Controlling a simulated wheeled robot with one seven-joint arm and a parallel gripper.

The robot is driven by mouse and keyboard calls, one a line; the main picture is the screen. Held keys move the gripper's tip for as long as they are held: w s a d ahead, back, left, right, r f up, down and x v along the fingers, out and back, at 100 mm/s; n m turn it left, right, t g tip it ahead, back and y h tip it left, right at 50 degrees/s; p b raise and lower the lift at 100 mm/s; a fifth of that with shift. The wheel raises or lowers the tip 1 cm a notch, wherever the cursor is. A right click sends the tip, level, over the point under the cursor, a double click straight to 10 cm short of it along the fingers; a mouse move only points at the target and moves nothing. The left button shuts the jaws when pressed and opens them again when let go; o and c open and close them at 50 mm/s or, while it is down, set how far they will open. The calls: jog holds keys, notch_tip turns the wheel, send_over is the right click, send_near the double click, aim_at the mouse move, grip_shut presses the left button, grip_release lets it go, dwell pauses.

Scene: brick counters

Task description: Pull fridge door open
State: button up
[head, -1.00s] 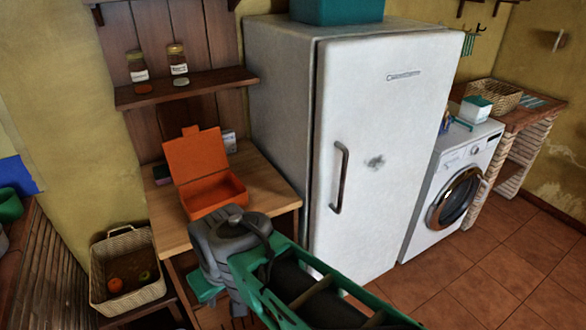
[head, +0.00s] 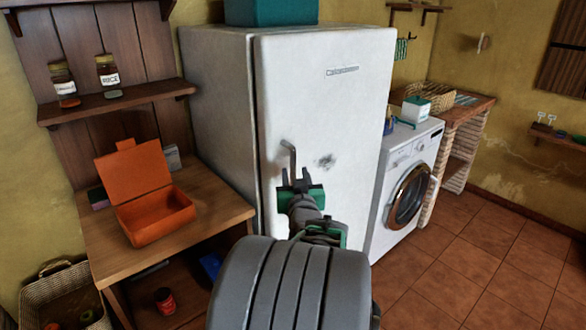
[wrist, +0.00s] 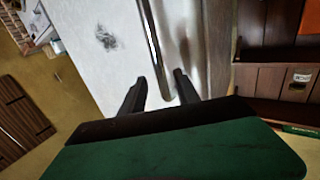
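The white fridge (head: 340,110) stands in the middle of the head view with its door shut. Its upright metal handle (head: 289,157) is on the left side of the door, its lower part hidden by my gripper. My gripper (head: 296,178) is at the handle. In the wrist view, my gripper's dark fingers (wrist: 160,88) are apart, and the handle (wrist: 155,45) runs down toward the space between them, with gaps on both sides. I cannot tell whether a finger touches it.
A wooden table (head: 220,205) with an open orange box (head: 155,215) stands left of the fridge. A washing machine (head: 405,180) is close on the right. The tiled floor (head: 470,270) at the right is clear. A teal box (head: 270,12) sits on the fridge.

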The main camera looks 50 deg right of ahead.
aim_at(293, 168)
jog(key=x, duration=0.5)
jog(key=shift+p, duration=0.3)
jog(key=shift+a, duration=0.1)
jog(key=shift+c, duration=0.4)
grip_shut()
dwell(0.5)
